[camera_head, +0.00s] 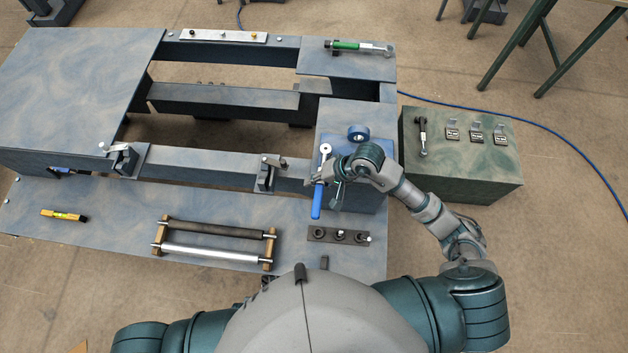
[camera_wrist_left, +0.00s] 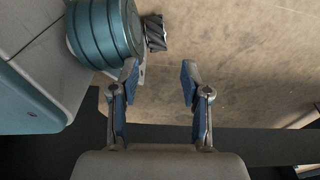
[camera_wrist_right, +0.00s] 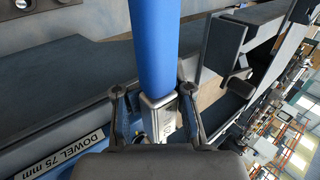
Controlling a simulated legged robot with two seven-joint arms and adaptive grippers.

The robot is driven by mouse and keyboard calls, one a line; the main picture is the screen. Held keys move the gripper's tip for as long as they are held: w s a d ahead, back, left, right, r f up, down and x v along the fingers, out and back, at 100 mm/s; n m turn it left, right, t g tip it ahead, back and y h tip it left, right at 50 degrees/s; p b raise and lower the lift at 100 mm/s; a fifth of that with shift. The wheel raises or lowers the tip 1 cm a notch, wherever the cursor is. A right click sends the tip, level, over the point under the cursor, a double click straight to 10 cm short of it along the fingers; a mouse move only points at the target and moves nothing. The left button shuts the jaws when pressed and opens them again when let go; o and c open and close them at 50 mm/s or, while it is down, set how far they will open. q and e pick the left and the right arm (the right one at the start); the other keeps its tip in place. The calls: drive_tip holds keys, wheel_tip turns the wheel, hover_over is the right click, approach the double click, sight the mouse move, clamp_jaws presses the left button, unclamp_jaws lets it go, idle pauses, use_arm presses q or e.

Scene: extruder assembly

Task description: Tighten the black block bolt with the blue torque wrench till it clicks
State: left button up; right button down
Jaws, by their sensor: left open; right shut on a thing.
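The blue torque wrench has a blue handle (camera_head: 317,202) and a round silver head (camera_head: 326,148), over the blue-grey block at the table's right end. My right gripper (camera_head: 326,180) is shut on the wrench; in the right wrist view, its fingers (camera_wrist_right: 153,110) close around the metal section below the blue handle (camera_wrist_right: 155,45). A black block (camera_head: 266,178) stands on the near rail, left of the wrench; another black block (camera_head: 125,162) stands farther left. I cannot tell which bolt is meant, or whether the wrench head sits on one. My left gripper (camera_wrist_left: 157,95) is open and empty.
A blue ring (camera_head: 358,132) lies beyond my right gripper. A green-handled tool (camera_head: 345,45) lies at the far right corner. A green box (camera_head: 460,170) with small parts stands right. Rollers (camera_head: 215,243), a yellow tool (camera_head: 63,215) and a bolt strip (camera_head: 338,236) lie in front.

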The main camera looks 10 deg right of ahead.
drive_tip(key=shift+d+f+n+b, duration=0.1)
drive_tip(key=shift+d+n+b, duration=0.25)
drive_tip(key=shift+d, duration=0.25)
drive_tip(key=shift+s+d+n+g+b, duration=0.15)
drive_tip(key=shift+d+n+g+b, duration=0.3)
drive_tip(key=shift+b, duration=0.2)
use_arm(q)
drive_tip(key=s+f+b, duration=0.3)
drive_tip(key=f+b, duration=0.1)
drive_tip(key=f, duration=0.2)
drive_tip(key=shift+s+d+f+g, duration=0.35)
drive_tip(key=shift+g, duration=0.05)
use_arm(e)
drive_tip(key=shift+s+d+n+g, duration=0.2)
drive_tip(key=shift+d+n+g, duration=0.45)
drive_tip(key=shift+d+n, duration=0.2)
drive_tip(key=shift+s+d+n+g, duration=0.2)
drive_tip(key=shift+d+n+g, duration=0.4)
drive_tip(key=shift+d+n, duration=0.2)
